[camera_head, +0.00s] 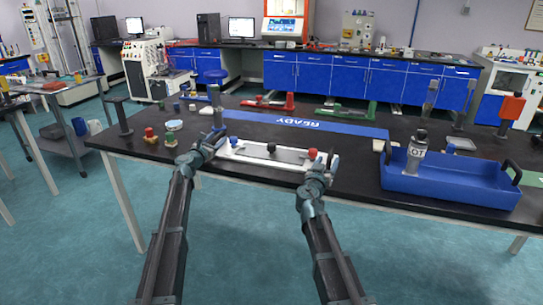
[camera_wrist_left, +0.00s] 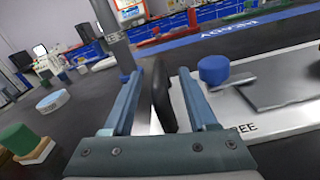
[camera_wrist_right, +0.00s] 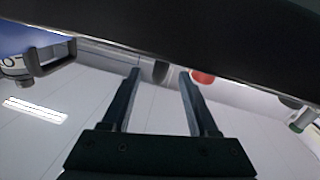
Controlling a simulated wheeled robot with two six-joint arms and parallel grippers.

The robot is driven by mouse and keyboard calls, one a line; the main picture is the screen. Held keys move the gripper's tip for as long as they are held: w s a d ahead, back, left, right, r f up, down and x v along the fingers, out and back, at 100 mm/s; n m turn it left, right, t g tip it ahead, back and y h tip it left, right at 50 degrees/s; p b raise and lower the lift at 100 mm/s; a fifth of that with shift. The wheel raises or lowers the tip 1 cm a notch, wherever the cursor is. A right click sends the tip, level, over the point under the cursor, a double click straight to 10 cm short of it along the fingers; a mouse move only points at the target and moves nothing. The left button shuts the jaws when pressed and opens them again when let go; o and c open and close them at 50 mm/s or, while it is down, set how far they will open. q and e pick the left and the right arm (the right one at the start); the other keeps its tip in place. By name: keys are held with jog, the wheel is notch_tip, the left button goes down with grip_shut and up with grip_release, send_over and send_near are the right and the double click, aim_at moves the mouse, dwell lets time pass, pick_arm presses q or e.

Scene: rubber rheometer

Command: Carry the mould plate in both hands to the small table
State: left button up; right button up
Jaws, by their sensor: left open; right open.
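A long white plate (camera_head: 262,158), which I take to be the mould plate, lies on the black bench between my grippers. It has a blue knob (camera_wrist_left: 214,69), a red knob (camera_head: 312,154) and a dark knob (camera_head: 271,147). My left gripper (camera_head: 222,143) is open at its left end, with a black upright handle (camera_wrist_left: 161,95) between or just beyond the fingers. My right gripper (camera_head: 333,160) is open at the right end. The right wrist view looks upside down; a dark piece (camera_wrist_right: 160,71) shows between its fingertips. Contact is not clear.
Behind the plate lies a blue "READY" strip (camera_head: 300,126). A dark post (camera_head: 118,116) stands at left. A smaller table (camera_head: 60,88) is at far left, with clear floor between.

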pick_arm(q)
jog(key=shift+x, duration=0.95)
pick_arm(e)
jog(key=shift+x, duration=1)
pick_arm(q)
grip_shut()
pick_arm(e)
jog(key=c, duration=0.9)
grip_shut()
